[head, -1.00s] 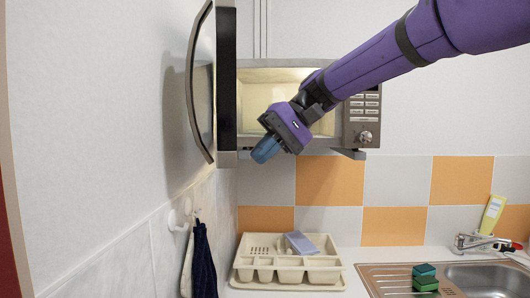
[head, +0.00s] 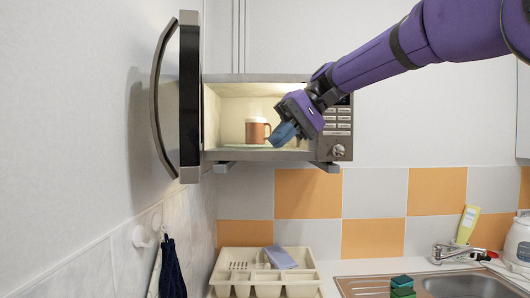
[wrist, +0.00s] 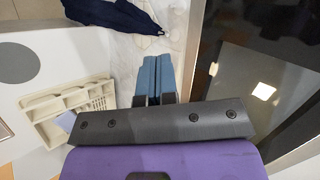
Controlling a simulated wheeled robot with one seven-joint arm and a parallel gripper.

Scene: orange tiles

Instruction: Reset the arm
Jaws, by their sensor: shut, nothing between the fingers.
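My purple arm comes in from the upper right in the head view. My gripper (head: 283,134), with blue fingers, is in front of the right part of the open microwave (head: 264,78). In the wrist view the blue fingers (wrist: 153,78) are together with nothing between them. A brown mug (head: 257,130) with a pale rim stands inside the lit microwave, just left of my fingertips in the picture. The microwave door (head: 190,100) stands open to the left; its dark face fills the right of the wrist view (wrist: 265,70).
A dark cloth (head: 172,270) hangs at left.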

